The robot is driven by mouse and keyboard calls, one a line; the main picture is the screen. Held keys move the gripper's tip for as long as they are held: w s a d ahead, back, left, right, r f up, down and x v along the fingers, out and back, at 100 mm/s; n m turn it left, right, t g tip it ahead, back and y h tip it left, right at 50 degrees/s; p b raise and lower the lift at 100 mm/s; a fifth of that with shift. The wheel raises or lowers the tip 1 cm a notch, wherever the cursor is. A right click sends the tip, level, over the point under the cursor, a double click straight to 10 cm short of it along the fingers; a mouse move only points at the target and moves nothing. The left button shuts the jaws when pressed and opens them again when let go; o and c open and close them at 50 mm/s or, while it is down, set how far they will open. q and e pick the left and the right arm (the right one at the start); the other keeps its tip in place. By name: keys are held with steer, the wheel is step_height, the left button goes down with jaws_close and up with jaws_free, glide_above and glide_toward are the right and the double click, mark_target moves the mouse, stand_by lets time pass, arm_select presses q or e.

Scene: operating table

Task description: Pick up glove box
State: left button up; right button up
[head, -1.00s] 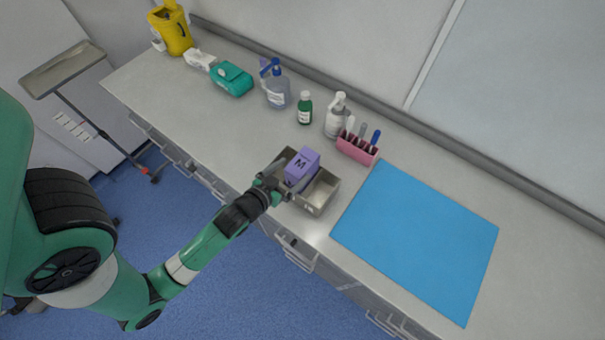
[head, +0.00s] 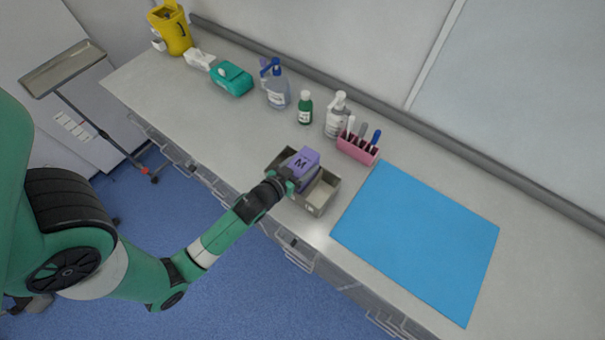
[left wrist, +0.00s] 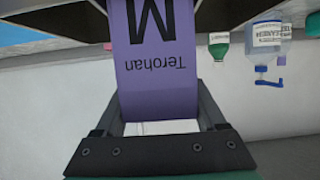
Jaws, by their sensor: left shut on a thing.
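The glove box is a purple box marked "M" (head: 304,166). In the head view it stands in a grey metal tray (head: 322,196) near the front edge of the counter. In the left wrist view the purple box (left wrist: 155,75) shows upside down with the words "M" and "Terohan". My left gripper (head: 287,181) is at the tray's left part, shut on the purple box. In the left wrist view its fingers (left wrist: 158,112) lie along both sides of the box. The box's lower part is hidden by the tray and gripper. My right gripper is not in view.
A blue mat (head: 418,240) lies right of the tray. Behind are a pink holder (head: 356,150) with pens, a white pump bottle (head: 337,115), a green bottle (head: 305,108), a clear blue-topped bottle (head: 277,93) and a teal pack (head: 231,79). The counter left of the tray is clear.

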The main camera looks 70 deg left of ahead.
arm_select(q)
jaws_close()
